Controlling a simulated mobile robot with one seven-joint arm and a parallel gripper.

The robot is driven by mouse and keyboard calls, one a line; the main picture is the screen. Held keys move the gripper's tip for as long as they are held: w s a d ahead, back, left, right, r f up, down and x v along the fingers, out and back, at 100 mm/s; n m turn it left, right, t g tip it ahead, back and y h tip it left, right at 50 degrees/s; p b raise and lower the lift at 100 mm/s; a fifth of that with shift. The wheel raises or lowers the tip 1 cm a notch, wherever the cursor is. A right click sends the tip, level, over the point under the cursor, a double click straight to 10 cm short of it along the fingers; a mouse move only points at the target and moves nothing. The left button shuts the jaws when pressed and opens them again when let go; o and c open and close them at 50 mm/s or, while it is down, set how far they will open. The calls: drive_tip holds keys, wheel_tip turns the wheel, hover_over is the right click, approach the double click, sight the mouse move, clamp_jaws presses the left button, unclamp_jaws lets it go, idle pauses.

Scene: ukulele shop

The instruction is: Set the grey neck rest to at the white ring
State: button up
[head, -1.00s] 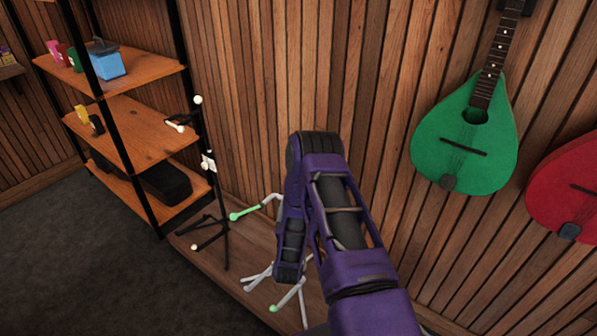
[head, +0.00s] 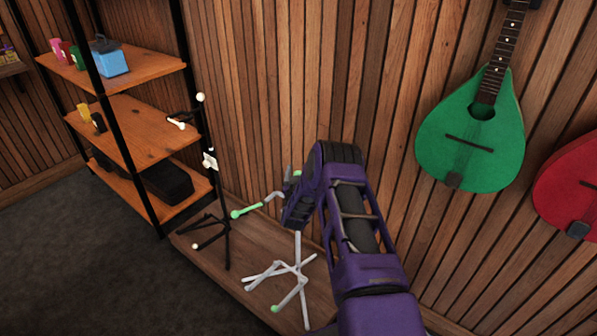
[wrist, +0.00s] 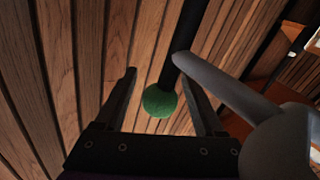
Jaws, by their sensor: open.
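A light grey stand (head: 298,246) with green tips stands on the wooden ledge in the head view, partly hidden behind my gripper. A grey bent arm (head: 272,197) with a green end (head: 245,210) reaches left from it. My gripper (wrist: 157,78) is open, close to the upper part of this stand. In the wrist view a green ball (wrist: 160,101) on a dark rod lies between the fingers in the picture; I cannot tell its depth. A thick grey rod (wrist: 235,97) runs past the right finger. I cannot clearly pick out the neck rest or the white ring.
A black stand (head: 227,235) with white tips stands to the left, by a wooden shelf unit (head: 140,135) holding small items. A slatted wall is close behind. A green instrument (head: 470,140) and a red one (head: 572,190) hang at the right.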

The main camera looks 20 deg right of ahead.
drive_tip(key=shift+w, duration=0.1)
clamp_jaws()
idle(0.3)
idle(1.1)
